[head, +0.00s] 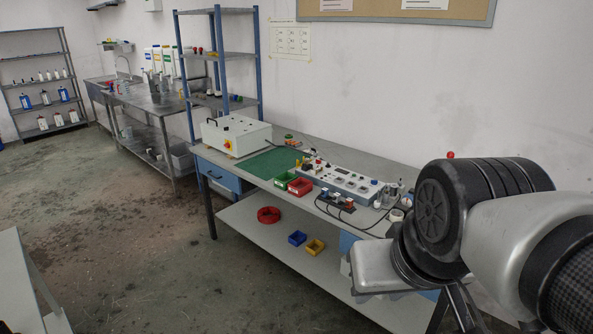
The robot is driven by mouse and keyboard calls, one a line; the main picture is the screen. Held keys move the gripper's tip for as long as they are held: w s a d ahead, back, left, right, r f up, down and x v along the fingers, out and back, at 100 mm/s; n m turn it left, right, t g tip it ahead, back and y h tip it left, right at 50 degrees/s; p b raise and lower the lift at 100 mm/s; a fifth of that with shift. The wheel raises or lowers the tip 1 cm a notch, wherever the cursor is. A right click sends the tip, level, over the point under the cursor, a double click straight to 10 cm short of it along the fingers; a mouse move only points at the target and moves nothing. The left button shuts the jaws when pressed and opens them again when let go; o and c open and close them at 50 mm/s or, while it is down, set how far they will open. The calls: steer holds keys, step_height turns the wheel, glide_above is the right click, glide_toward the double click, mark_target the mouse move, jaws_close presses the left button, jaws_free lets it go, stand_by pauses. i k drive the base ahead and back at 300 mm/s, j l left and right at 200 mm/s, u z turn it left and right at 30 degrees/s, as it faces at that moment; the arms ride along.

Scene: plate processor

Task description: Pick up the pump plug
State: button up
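Several small dark plug-like parts with black cables (336,199) lie near the front edge of the grey workbench (385,165), in front of a long white control panel (340,180). They are too small to tell which one is the pump plug. My arm fills the right side of the head view, with a silver block at its lower left end, in front of the bench's right end. I cannot see any gripper fingers. The arm hides part of the bench's right end.
A white box with a red-yellow switch (236,136) and a green mat (268,164) are on the bench. Green (285,181) and red bins (300,186) stand by the panel. The lower shelf holds a red coil (268,215), blue (297,238) and yellow bins (315,246).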

mark_target(336, 196)
steer(key=i+j+z, duration=0.1)
steer(key=i+j, duration=0.2)
steer(key=i, duration=0.4)
steer(key=i+j+z, duration=0.1)
steer(key=i+j, duration=0.25)
steer(key=i, duration=0.3)
steer(key=i+j+z, duration=0.15)
steer(key=i+j, duration=0.3)
steer(key=i, duration=0.2)
steer(key=i+j+z, duration=0.1)
steer(key=i+j, duration=0.4)
steer(key=i, duration=0.15)
